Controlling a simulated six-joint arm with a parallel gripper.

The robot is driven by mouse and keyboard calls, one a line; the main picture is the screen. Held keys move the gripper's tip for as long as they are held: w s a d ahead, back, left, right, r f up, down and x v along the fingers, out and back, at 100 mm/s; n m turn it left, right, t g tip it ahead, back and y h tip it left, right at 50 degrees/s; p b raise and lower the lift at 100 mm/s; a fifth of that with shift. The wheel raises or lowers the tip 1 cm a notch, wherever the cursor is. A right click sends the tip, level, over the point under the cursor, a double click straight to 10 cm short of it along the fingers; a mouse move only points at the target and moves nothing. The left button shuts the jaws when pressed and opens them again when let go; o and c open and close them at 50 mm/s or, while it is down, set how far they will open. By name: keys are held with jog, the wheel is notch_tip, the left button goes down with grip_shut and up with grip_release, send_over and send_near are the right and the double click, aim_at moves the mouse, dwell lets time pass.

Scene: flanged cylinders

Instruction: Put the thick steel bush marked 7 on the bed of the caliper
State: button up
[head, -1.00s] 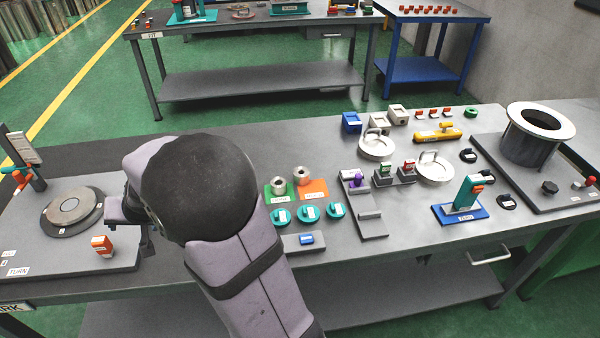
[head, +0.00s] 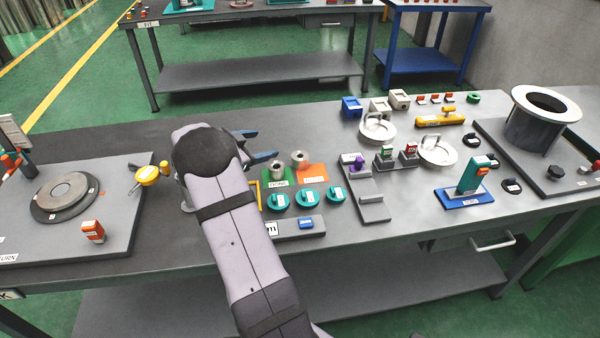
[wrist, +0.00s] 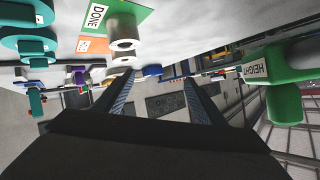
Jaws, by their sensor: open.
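Two steel bushes with centre holes stand in the head view. One (head: 276,170) is on a green mat (head: 267,181) labelled DONE, the other (head: 298,159) on an orange mat (head: 316,171). No number is readable on either. In the wrist view they show as a nearer bush (wrist: 122,31) and a farther one (wrist: 121,61). My gripper (head: 258,146) is open and empty, left of and behind the bushes; its parted fingers show in the wrist view (wrist: 158,88). A grey bed with a purple slider (head: 359,164) lies right of the mats; I cannot tell whether it is the caliper.
Teal round pieces (head: 307,197) and a grey block with a blue slider (head: 306,222) sit in front of the mats. A green part labelled HEIGHT (wrist: 284,88) is close at right in the wrist view. A yellow dial (head: 148,175) stands left of my arm.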

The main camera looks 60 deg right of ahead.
aim_at(295, 158)
jog(key=s+f+g+b, duration=0.1)
jog(key=s+f, duration=0.1)
jog(key=s+d+f+n+g+b, duration=0.1)
jog(key=s+f, duration=0.1)
jog(key=s, duration=0.1)
jog(key=shift+s+d+f+n, duration=0.15)
jog(key=shift+d+f+n, duration=0.05)
jog(key=shift+f+n, duration=0.15)
jog(key=shift+s+f+g+h+b, duration=0.1)
jog(key=shift+s+g+h+b, duration=0.2)
jog(key=shift+s, duration=0.05)
jog(key=shift+p+x, duration=0.95)
jog(key=shift+x, duration=2.75)
jog(key=shift+w+f, duration=0.1)
jog(key=c, duration=1.5)
jog(key=shift+r+b, duration=0.4)
jog(key=shift+r, duration=4.65)
